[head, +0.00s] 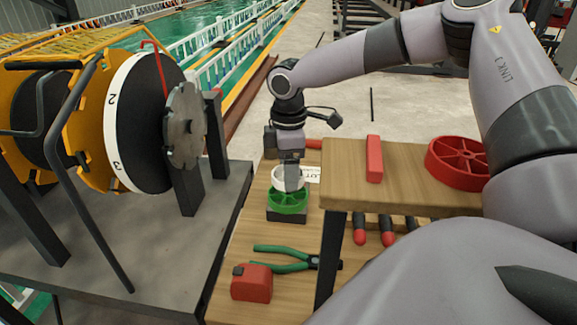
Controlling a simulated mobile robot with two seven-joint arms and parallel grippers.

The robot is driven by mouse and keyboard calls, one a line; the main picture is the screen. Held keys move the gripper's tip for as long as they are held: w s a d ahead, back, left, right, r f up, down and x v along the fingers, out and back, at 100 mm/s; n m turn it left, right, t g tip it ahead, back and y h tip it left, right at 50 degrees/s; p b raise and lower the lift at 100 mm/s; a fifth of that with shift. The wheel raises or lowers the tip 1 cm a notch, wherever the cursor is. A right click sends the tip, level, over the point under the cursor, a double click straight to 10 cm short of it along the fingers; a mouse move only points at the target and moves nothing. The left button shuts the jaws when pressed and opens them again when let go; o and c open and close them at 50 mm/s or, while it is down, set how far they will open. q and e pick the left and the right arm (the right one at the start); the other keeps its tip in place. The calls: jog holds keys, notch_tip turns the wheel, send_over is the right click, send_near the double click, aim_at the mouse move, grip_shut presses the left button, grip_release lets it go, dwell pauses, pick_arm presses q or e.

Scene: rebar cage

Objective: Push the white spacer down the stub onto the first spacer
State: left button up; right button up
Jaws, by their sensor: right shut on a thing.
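The white spacer (278,178) is a ring just above the green spacer (288,203), which lies on a dark block (287,216) on the wooden bench. My right gripper (292,184) points straight down and is shut on the white spacer's rim. The white spacer looks roughly level. I cannot tell whether it touches the green one. The stub is hidden by the spacers and the gripper. My left gripper is not in view.
A raised wooden shelf (400,190) right of the gripper carries a red bar (374,158) and a red spoked wheel (459,163). Green-handled pliers (285,260) and a red tape measure (252,283) lie nearer on the bench. A large numbered drum (140,120) stands left.

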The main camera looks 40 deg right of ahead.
jog(key=shift+f+b, duration=1.1)
jog(key=shift+f, duration=0.6)
jog(key=o, duration=1.2)
jog(key=shift+o, duration=0.2)
jog(key=shift+r, duration=0.1)
